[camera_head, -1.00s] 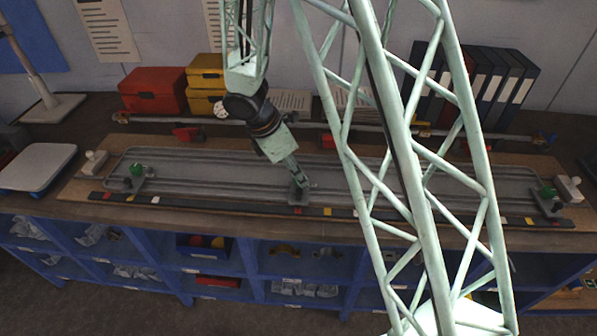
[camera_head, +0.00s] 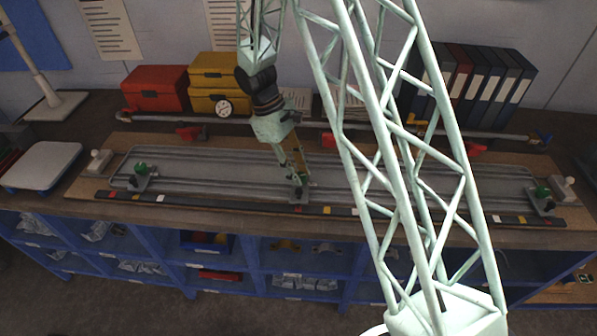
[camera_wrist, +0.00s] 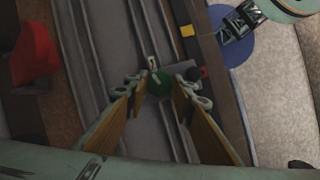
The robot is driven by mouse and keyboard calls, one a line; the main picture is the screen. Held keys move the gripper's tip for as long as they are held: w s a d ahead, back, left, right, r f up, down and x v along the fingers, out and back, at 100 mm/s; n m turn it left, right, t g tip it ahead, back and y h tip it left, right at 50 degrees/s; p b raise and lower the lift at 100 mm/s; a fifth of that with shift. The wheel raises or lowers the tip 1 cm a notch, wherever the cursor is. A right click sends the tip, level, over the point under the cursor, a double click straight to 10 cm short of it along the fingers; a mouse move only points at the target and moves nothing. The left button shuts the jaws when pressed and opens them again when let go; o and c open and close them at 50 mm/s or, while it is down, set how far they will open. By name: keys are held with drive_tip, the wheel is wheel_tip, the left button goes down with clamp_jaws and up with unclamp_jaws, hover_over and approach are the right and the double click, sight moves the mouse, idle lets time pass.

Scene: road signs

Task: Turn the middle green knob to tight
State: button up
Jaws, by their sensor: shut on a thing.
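The middle green knob (camera_wrist: 158,83) lies between the fingertips of my gripper (camera_wrist: 159,86) in the wrist view. The gripper is shut on it, with one tan-padded finger on each side. In the head view my gripper (camera_head: 299,180) reaches down to the grey middle clamp base (camera_head: 299,194) at the front of the long grey plate (camera_head: 215,172), and its fingers largely hide the knob. Two other green knobs stand on clamps at the left end (camera_head: 140,168) and right end (camera_head: 543,191). I cannot read the knob's tightness.
A dark strip with coloured squares (camera_head: 240,208) runs along the front edge. Red (camera_head: 155,88) and yellow (camera_head: 214,69) boxes and binders (camera_head: 480,85) stand at the back. A white device (camera_head: 40,165) is at left.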

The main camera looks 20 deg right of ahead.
drive_tip(key=shift+d+m+g+y, duration=0.1)
drive_tip(key=shift+m+g+y, duration=0.45)
drive_tip(key=shift+m, duration=1.45)
drive_tip(key=o, duration=0.8)
drive_tip(key=shift+o, duration=0.2)
drive_tip(key=shift+w+r, duration=0.15)
drive_tip(key=v, duration=1.1)
drive_tip(key=shift+r, duration=0.35)
